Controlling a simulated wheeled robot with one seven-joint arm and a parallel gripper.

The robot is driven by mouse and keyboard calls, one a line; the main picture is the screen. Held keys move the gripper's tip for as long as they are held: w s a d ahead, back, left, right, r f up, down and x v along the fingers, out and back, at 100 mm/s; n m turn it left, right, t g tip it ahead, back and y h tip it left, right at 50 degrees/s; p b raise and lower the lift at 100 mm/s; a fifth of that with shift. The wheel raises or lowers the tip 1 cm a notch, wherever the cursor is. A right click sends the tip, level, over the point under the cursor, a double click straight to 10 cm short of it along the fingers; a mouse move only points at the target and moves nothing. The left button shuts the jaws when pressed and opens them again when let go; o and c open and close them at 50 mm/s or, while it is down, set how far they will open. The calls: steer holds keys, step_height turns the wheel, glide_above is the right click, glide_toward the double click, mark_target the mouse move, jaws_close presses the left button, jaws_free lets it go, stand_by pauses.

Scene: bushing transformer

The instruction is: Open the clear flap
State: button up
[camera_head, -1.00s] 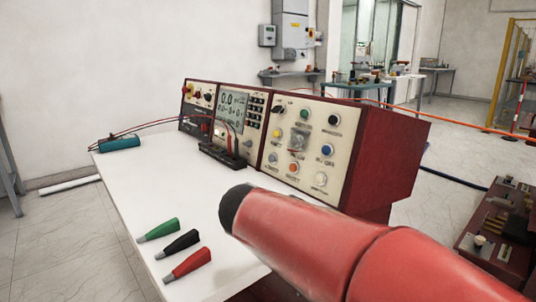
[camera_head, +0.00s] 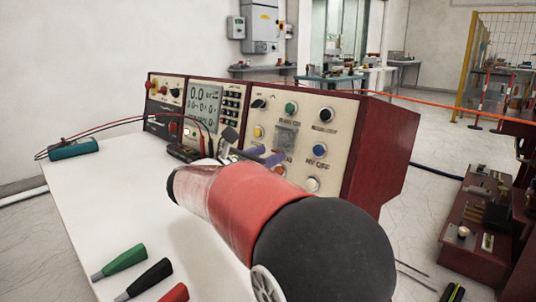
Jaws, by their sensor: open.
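The clear flap (camera_head: 286,137) is a small see-through square cover on the right-hand cream panel of the control console. It looks closed against the panel, though its edges are too small to make out well. My gripper (camera_head: 249,148) shows past my red and black arm, in front of the panel. Its small dark and purplish fingers are open, just left of and below the flap. I see nothing between them. My arm hides the gripper's base. I cannot tell whether a finger touches the flap.
The console (camera_head: 388,150) stands on a white table (camera_head: 85,195). Knobs and coloured buttons surround the flap. A green probe (camera_head: 119,262), a black probe (camera_head: 144,279) and a red probe (camera_head: 174,293) lie at the front. A teal device (camera_head: 73,149) with cables sits at the left.

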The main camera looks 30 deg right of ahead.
steer(key=shift+w+d, duration=0.15)
steer(key=shift+d, duration=0.4)
